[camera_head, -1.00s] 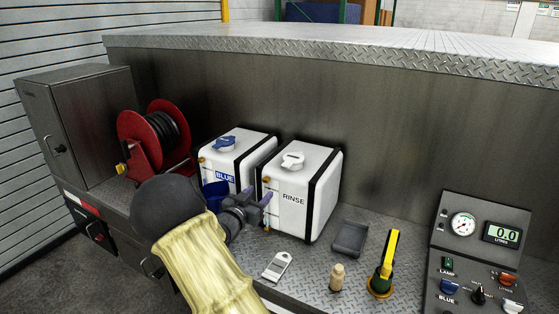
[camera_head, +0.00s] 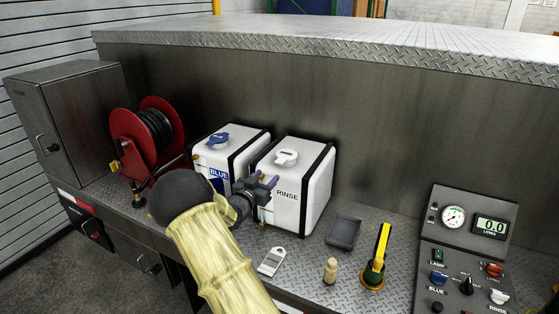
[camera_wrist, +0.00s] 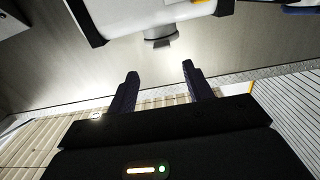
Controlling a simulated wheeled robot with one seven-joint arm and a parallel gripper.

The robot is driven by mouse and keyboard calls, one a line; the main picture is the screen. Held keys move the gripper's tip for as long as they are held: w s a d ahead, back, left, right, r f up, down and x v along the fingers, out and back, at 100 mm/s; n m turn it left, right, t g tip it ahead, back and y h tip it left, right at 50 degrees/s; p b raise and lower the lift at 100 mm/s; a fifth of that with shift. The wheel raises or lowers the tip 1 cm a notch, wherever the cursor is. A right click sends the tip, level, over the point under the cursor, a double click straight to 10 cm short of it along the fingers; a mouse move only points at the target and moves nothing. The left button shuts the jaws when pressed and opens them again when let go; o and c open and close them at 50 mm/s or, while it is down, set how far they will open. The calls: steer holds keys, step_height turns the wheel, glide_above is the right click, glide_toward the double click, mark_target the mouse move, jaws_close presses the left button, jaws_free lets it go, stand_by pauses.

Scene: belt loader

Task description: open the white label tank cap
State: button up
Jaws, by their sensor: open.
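The RINSE tank (camera_head: 312,200) is a white box with black straps and a white label with dark letters. Its white cap (camera_head: 286,157) sits on top, and also shows at the top of the wrist view (camera_wrist: 159,36), in shade. My gripper (camera_head: 263,181) is in front of the tanks, near the RINSE tank's left front edge and lower than the cap. In the wrist view my gripper (camera_wrist: 160,72) has its two dark fingers apart with nothing between them. The cap appears beyond the fingertips, apart from them.
The BLUE tank (camera_head: 216,158) with its blue cap (camera_head: 217,140) stands left of the RINSE tank. A red hose reel (camera_head: 128,148) is farther left. A dark tray (camera_head: 343,232), a yellow-handled tool (camera_head: 381,248) and a control panel (camera_head: 468,250) are to the right.

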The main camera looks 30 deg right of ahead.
mark_target(278, 163)
steer(key=p+x, duration=0.4)
steer(key=x, duration=0.6)
steer(key=shift+w, duration=0.15)
steer(key=shift+c, duration=0.2)
jaws_close()
